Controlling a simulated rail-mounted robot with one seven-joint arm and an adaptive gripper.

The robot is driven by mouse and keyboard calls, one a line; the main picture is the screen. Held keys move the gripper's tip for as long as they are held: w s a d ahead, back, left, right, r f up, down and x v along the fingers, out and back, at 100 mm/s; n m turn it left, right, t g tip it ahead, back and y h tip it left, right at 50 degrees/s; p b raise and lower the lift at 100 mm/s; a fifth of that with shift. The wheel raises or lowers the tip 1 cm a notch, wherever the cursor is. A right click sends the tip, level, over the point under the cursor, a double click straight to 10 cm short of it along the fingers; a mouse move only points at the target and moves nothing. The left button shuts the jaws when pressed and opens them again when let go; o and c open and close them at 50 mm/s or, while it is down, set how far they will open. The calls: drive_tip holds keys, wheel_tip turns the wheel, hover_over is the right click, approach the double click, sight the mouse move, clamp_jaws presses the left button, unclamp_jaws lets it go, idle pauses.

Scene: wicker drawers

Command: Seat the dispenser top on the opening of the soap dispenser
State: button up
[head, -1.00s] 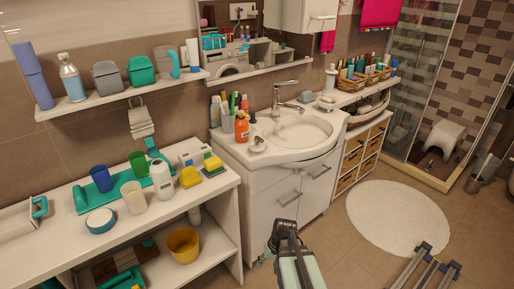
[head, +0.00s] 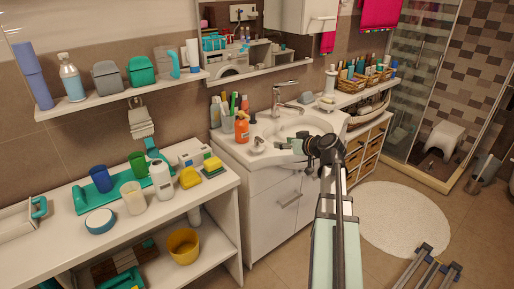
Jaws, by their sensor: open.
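A small pale metallic object (head: 258,145) sits on the front left of the sink counter. It may be the dispenser top or the dispenser, but it is too small to tell. An orange bottle (head: 242,128) with a pump-like top stands just behind it. A white bottle with a narrow top (head: 331,80) stands on the shelf right of the sink. My gripper (head: 280,146) is over the front of the basin, pointing left toward the small metallic object, apart from it. It is open, and I see nothing held.
The white sink (head: 292,128) has a chrome faucet (head: 280,100) behind my gripper. A cup with brushes (head: 228,122) and several bottles crowd the counter's left corner. The lower white bench (head: 75,245) at left holds cups and sponges.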

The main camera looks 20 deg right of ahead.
drive_tip(key=p, duration=0.3)
approach(262, 140)
drive_tip(key=shift+n, duration=0.4)
drive_tip(key=x, duration=0.6)
drive_tip(key=shift+w+d, duration=0.1)
drive_tip(key=shift+p+x, duration=1.15)
drive_tip(key=shift+x, duration=1.8)
drive_tip(key=shift+w+a+f, duration=0.15)
drive_tip(key=shift+w+a, duration=0.05)
drive_tip(key=shift+a, duration=0.05)
clamp_jaws()
